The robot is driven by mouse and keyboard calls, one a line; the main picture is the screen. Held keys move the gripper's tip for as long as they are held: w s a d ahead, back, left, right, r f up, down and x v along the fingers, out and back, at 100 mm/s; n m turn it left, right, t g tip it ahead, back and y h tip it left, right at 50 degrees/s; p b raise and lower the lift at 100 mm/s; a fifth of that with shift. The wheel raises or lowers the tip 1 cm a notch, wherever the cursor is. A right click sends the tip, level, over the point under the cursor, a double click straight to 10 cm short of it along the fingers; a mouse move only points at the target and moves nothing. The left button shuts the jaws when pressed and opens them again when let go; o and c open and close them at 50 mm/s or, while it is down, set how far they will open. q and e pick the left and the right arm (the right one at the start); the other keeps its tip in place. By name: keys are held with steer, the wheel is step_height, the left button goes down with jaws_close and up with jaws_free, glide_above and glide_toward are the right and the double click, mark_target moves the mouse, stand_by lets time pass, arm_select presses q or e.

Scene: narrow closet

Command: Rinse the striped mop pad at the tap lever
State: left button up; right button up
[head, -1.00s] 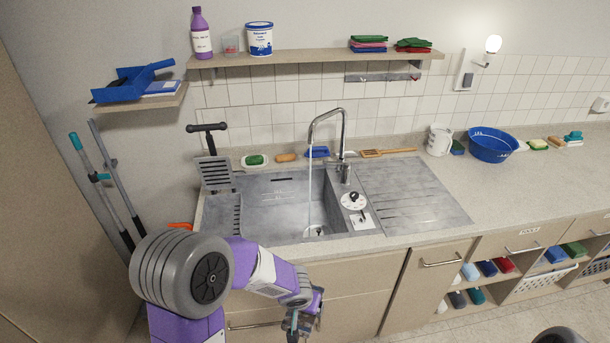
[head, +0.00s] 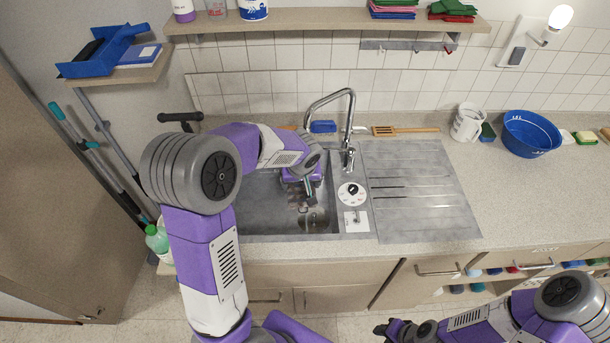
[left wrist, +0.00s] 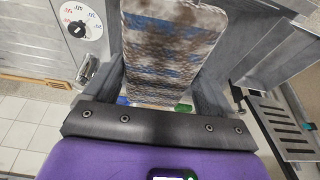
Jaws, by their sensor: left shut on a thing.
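The striped mop pad (left wrist: 172,48) is in the left wrist view, blue, grey and white with brown dirt over it. My left gripper (left wrist: 160,92) is shut on its near end. In the head view my left gripper (head: 309,194) is low over the sink basin (head: 262,207); the pad is mostly hidden or too small to make out there. The chrome tap (head: 350,112) arches above, with its lever (head: 348,158) at the base, right of the gripper. I cannot make out a water stream now. My right gripper (head: 383,330) is at the bottom edge, its jaws unclear.
A white dial (head: 352,193) sits on the sink's rim, left of the ribbed drainboard (head: 425,190). A wooden brush (head: 404,130), white jug (head: 467,122) and blue bowl (head: 530,133) stand along the back. A shelf (head: 325,20) hangs above. The drainboard and front counter are clear.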

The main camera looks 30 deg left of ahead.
arm_select(q)
steer(key=shift+w+a, duration=0.15)
steer(key=shift+w, duration=0.1)
steer(key=w, duration=0.1)
steer(key=p, duration=0.1)
steer(key=w+a, duration=0.1)
steer(key=shift+w+f+p, duration=0.3)
steer(key=shift+w, duration=0.05)
steer(key=w+a+f+p, duration=0.2)
steer(key=w+a+p, duration=0.1)
steer(key=w, duration=0.6)
steer(key=shift+w, duration=0.15)
steer(key=shift+a, duration=0.1)
steer(key=shift+w+d+b, duration=0.2)
steer(key=shift+d+b, duration=0.15)
steer(key=shift+d, duration=0.2)
steer(key=shift+a, duration=0.15)
steer(key=shift+s+a, duration=0.2)
steer(key=shift+a, duration=0.25)
